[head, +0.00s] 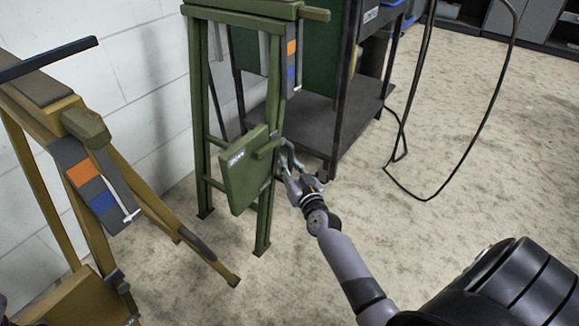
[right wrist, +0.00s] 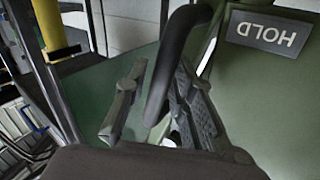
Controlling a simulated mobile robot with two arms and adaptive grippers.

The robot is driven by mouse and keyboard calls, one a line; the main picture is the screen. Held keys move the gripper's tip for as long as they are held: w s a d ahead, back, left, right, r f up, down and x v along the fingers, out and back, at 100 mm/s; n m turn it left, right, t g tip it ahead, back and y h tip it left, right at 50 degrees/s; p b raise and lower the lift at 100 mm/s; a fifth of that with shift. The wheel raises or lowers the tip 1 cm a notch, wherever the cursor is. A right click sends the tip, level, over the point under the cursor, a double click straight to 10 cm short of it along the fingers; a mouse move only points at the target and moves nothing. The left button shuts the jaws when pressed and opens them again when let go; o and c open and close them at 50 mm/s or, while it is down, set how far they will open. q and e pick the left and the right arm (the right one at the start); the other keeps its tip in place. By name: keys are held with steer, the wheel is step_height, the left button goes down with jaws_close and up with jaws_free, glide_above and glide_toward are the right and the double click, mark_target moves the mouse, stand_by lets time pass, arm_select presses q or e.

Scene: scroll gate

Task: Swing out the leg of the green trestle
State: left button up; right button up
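The green trestle (head: 200,110) stands upright near the white wall in the head view. A flat green panel (head: 240,180) with a small light label sits between its legs, angled outward. In the right wrist view a green surface carries an upside-down label (right wrist: 268,33) reading HOLD. A dark curved bar handle (right wrist: 178,50) stands out beside it. My right gripper (head: 287,160) is at the panel's right edge. Its fingers (right wrist: 160,75) are apart, the bar between them in the picture, with a gap on the left. Contact cannot be told. My left gripper is not in view.
A yellow-brown trestle (head: 45,115) stands at the left, one leg reaching across the floor. A dark shelf cart (head: 345,100) stands right behind the green trestle. A black cable (head: 483,125) hangs to the floor at the right. The carpet in front is clear.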

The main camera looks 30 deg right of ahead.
jaws_close()
stand_by(0.7)
